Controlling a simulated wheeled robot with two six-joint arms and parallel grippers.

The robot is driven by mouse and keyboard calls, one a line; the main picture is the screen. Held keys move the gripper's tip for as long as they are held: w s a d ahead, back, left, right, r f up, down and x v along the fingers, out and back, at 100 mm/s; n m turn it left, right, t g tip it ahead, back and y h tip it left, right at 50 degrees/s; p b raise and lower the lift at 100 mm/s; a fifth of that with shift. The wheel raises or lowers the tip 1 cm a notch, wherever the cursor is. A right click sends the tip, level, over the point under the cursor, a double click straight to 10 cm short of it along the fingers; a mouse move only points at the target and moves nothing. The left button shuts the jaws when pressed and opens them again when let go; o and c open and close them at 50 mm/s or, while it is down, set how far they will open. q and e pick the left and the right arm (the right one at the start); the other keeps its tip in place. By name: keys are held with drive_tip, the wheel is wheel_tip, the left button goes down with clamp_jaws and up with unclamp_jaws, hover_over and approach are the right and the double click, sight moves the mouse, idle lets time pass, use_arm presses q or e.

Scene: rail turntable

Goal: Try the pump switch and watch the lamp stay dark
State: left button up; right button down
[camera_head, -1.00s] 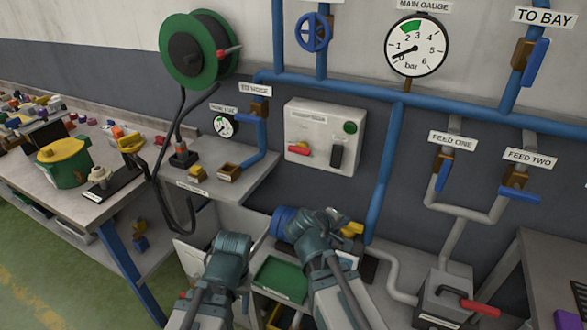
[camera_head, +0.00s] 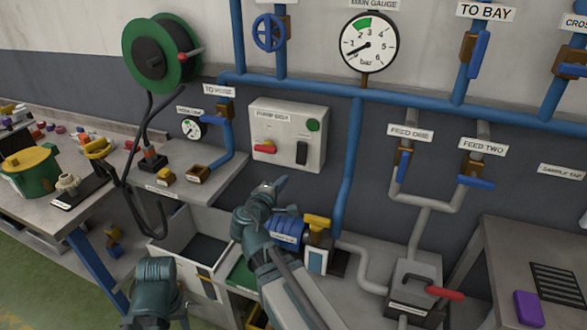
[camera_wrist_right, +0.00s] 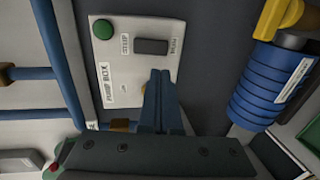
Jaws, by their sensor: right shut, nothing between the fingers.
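The pump box (camera_head: 272,122) is a pale box on the wall. It bears a black rocker switch (camera_head: 302,152), a green lamp (camera_head: 313,125) that looks unlit, and a red handle (camera_head: 265,149). My right gripper (camera_head: 280,184) is shut and empty, below the box and apart from the switch. In the right wrist view, its fingertips (camera_wrist_right: 160,74) point at the box (camera_wrist_right: 112,70), with the switch (camera_wrist_right: 151,46) just past them and the lamp (camera_wrist_right: 103,29) beyond to the left. The fingers cover the box's lower part there. Only my left arm shows; its fingers are hidden.
A blue ribbed motor (camera_head: 286,231) with a yellow handle (camera_head: 318,220) stands just below my right gripper. A blue vertical pipe (camera_head: 349,165) runs right of the box. A shelf (camera_head: 205,184) juts out at left. The main gauge (camera_head: 369,42) reads low.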

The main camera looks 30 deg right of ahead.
sight(302, 160)
drive_tip(key=b+x, duration=0.2)
drive_tip(key=x, duration=1.1)
drive_tip(key=shift+w+d+f+b, duration=0.15)
drive_tip(key=shift+d+b, duration=0.15)
drive_tip(key=shift+d, duration=0.05)
